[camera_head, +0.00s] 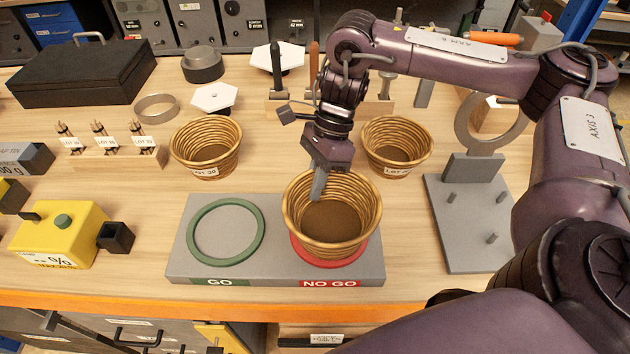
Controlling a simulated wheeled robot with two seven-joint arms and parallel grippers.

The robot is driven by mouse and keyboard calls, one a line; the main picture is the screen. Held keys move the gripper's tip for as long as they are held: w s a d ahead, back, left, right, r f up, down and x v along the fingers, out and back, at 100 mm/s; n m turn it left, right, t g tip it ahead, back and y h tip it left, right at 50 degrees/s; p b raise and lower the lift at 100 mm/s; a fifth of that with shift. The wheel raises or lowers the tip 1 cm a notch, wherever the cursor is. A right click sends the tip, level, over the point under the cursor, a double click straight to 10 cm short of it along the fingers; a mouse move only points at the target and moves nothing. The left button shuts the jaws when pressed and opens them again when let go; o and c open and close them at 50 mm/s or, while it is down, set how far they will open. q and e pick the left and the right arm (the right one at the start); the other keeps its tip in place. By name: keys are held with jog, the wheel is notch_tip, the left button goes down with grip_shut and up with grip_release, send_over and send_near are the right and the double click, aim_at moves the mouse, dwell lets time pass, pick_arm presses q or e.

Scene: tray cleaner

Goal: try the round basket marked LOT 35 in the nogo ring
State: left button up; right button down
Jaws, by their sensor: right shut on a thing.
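A round wicker basket (352,228) is at the red NO GO ring (307,253), on the right half of the grey gauge plate (277,264). It looks upright, and whether its base sits inside the ring or on top of it is hidden. No lot label shows on its visible side. My right gripper (318,186) is shut on this basket's rear left rim. The green GO ring (225,232) is empty. A basket marked LOT 30 (206,148) stands behind the GO side. Another labelled basket (396,145) stands behind right, its number partly unreadable. My left gripper is not in view.
A grey stand with a large ring (468,215) is right of the plate. A yellow box (60,236) stands at left, near a wooden rack (120,158). My right arm crosses the right side.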

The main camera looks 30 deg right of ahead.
jog(key=shift+f, duration=0.1)
jog(key=c, duration=2)
grip_release()
jog(key=o, duration=0.5)
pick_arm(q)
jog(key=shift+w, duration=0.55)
